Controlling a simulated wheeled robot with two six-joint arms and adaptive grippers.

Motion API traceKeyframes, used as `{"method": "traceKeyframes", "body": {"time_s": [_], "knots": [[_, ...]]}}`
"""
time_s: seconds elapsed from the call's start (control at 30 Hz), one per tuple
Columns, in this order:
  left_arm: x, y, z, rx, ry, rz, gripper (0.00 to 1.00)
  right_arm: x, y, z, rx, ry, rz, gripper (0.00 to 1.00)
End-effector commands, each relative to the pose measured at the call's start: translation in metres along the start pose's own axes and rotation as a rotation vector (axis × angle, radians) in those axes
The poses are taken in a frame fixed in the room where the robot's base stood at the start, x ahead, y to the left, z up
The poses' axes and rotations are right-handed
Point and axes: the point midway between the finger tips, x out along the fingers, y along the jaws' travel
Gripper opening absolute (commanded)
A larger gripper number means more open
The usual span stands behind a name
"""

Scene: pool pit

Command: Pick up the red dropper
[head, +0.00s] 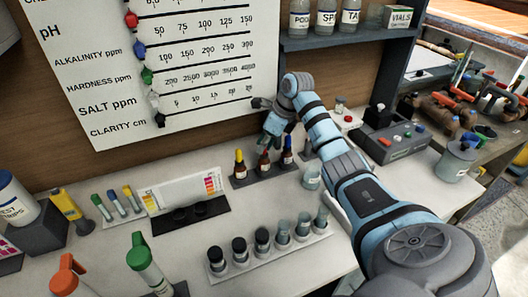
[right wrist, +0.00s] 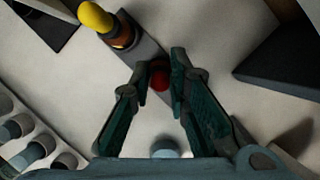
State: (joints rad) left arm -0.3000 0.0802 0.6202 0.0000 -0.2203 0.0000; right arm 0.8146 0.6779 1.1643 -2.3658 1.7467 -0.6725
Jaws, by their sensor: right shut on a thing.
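The red dropper (head: 264,163) is a small dark bottle standing upright in the middle of a dark rack (head: 258,179), between a yellow-topped dropper (head: 240,163) and a blue-topped dropper (head: 287,156). My right gripper (head: 268,139) reaches down over it from above. In the right wrist view the gripper (right wrist: 159,82) is closed in on the red dropper's top (right wrist: 160,75), with a finger on each side. The fingers hide much of the bottle. The yellow-topped dropper (right wrist: 97,18) stands beside it there. My left gripper is not in view.
A small clear cup (head: 311,178) stands right of the rack. In front is a row of dark-capped and clear vials (head: 262,242). A shelf with jars (head: 350,35) is behind my right arm.

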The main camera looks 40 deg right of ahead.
Motion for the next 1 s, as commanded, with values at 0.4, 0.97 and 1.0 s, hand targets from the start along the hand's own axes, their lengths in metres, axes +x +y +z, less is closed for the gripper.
{"method": "traceKeyframes", "body": {"time_s": [0.4,0.97,1.0], "knots": [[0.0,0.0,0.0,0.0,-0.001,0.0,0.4,-0.011,0.0,0.005,0.0,-0.001,0.0,0.1],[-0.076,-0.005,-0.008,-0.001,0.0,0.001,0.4,-0.174,0.0,0.072,0.0,0.0,0.001,0.1],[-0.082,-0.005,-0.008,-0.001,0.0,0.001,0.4,-0.179,0.0,0.074,0.0,0.0,0.001,0.1]]}}
